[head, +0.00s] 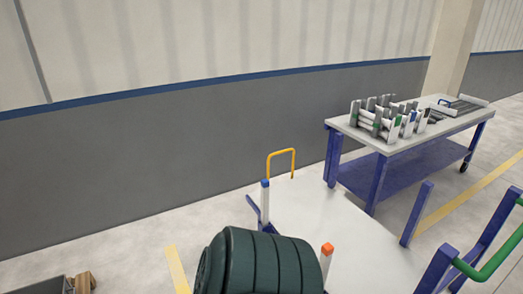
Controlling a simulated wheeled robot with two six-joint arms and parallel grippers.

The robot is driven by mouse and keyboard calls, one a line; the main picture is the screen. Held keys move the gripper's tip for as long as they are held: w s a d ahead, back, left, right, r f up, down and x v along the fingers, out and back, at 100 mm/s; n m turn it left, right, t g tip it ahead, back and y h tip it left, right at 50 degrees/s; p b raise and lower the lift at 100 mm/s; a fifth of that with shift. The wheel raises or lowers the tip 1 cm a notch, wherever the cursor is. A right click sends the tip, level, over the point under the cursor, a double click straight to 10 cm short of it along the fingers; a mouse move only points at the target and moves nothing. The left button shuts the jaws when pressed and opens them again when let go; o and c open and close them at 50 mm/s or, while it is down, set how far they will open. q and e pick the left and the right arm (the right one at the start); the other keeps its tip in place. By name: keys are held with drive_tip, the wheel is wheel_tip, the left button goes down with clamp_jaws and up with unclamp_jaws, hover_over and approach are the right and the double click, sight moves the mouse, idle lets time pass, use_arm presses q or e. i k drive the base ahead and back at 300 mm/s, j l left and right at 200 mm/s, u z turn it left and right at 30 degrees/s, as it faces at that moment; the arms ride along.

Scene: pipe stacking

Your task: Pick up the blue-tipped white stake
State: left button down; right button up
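A blue-tipped white stake (265,207) stands upright at the left edge of a white platform (335,222). Its lower end is by a blue bracket and close behind a dark green ribbed cylinder (262,262). A second white stake with an orange tip (327,262) stands at the right side of the cylinder, its lower part cut off by the frame's bottom edge. Neither of my grippers is in the head view.
A yellow hoop handle (281,153) rises behind the blue-tipped stake. Blue posts with a green rail (495,257) stand at the right. A blue-legged table (368,138) at the back right bears a rack of white and grey parts (390,118). A grey wall runs behind.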

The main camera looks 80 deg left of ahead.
sight(265, 182)
drive_tip(key=u, duration=2.7)
drive_tip(key=i+l+z, duration=0.3)
drive_tip(key=i+l, duration=0.15)
drive_tip(key=i+l+z, duration=0.3)
drive_tip(key=i, duration=0.2)
